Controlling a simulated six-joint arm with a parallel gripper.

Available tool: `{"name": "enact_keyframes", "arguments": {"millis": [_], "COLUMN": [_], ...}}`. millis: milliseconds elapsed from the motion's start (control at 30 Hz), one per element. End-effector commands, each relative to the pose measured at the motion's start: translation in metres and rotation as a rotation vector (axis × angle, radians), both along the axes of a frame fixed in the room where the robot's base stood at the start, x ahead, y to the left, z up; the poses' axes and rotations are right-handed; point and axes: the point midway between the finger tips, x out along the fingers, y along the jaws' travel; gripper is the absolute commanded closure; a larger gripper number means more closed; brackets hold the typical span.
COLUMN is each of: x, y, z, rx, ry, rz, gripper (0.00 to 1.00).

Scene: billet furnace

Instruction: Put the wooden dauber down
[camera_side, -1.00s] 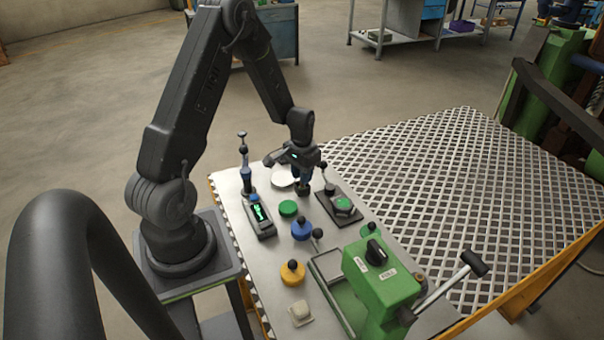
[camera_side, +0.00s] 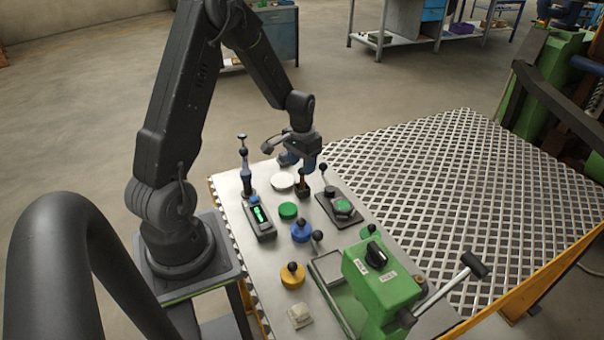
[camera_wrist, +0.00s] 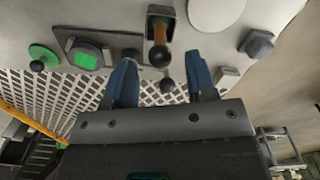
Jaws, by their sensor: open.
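The wooden dauber (camera_side: 302,176) stands upright in a small dark square holder (camera_side: 303,191) on the pale plate. In the wrist view, the dauber (camera_wrist: 161,35) shows its brown handle and dark round knob, with its lower end inside the holder (camera_wrist: 172,12). My gripper (camera_side: 299,163) is just above the dauber, its blue fingers spread and empty. In the wrist view, my gripper (camera_wrist: 160,68) has a finger on each side of the knob's line, with clear gaps to both.
A white disc (camera_side: 282,180) lies left of the holder, and a dark block with a green-topped part (camera_side: 343,206) sits to its right. A blue knobbed piece (camera_side: 301,231), a green disc (camera_side: 288,209) and a green machine (camera_side: 381,286) stand nearer the camera.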

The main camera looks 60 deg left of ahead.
Motion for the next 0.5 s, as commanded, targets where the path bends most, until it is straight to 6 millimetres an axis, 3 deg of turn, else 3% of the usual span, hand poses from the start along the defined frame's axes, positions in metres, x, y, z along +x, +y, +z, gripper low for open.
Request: {"name": "enact_keyframes", "arguments": {"millis": [200, 500], "x": [0.000, 0.000], "y": [0.001, -0.004], "z": [0.046, 0.077], "rx": [0.003, 0.006], "ry": [-0.004, -0.008], "rz": [0.000, -0.006], "gripper": [0.49, 0.49]}}
